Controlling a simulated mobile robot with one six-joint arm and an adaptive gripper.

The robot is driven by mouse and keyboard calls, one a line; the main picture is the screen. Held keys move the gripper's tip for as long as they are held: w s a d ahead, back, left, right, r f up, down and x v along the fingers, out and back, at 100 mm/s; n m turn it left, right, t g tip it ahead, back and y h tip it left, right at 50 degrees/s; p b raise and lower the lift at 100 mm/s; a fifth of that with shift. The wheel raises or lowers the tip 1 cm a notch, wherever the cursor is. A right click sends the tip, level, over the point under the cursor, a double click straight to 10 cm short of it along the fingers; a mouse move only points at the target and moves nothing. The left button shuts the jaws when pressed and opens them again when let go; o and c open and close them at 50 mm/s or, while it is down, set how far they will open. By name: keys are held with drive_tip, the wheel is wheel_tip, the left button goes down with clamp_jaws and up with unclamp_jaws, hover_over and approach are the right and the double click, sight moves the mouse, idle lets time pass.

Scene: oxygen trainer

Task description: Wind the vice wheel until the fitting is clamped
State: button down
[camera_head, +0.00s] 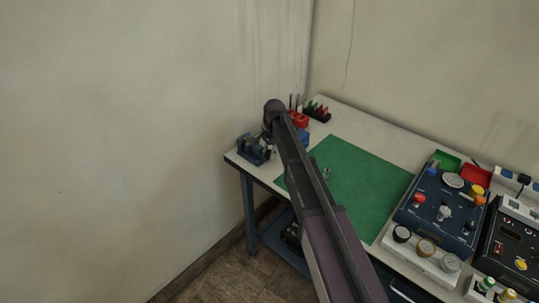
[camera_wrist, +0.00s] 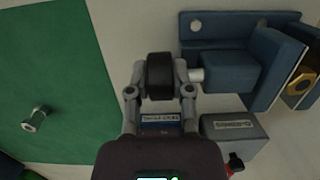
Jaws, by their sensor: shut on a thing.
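The blue vice (camera_wrist: 222,72) lies at the right in the wrist view. It also shows in the head view (camera_head: 251,151) at the table's left corner. Its black wheel (camera_wrist: 160,84) sits on a pale shaft at the vice's left end. My gripper (camera_wrist: 160,70) is shut on the wheel, one grey finger on each side. A brass hex fitting (camera_wrist: 300,84) is by the vice jaws at the right edge, partly cut off. Whether the jaws touch it cannot be told.
A green mat (camera_wrist: 60,60) lies left of the wheel, with a small metal part (camera_wrist: 36,118) on it. A grey labelled block (camera_wrist: 234,134) stands close below the vice. Red holders (camera_head: 299,119) stand behind my wrist. A blue gauge panel (camera_head: 440,205) is at the right.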

drive_tip(key=g+y+b, duration=0.2)
drive_tip(key=g, duration=0.1)
drive_tip(key=shift+w+d+f, duration=0.1)
drive_tip(key=shift+d+f, duration=0.05)
drive_tip(key=shift+f, duration=0.15)
drive_tip(key=shift+r+g+y+b, duration=0.1)
drive_tip(key=shift+g+y+b, duration=0.7)
drive_tip(key=shift+g+b, duration=0.2)
drive_tip(key=shift+r, duration=0.1)
drive_tip(key=c, duration=0.8)
unclamp_jaws()
drive_tip(key=shift+r+p, duration=0.1)
drive_tip(key=shift+p, duration=0.3)
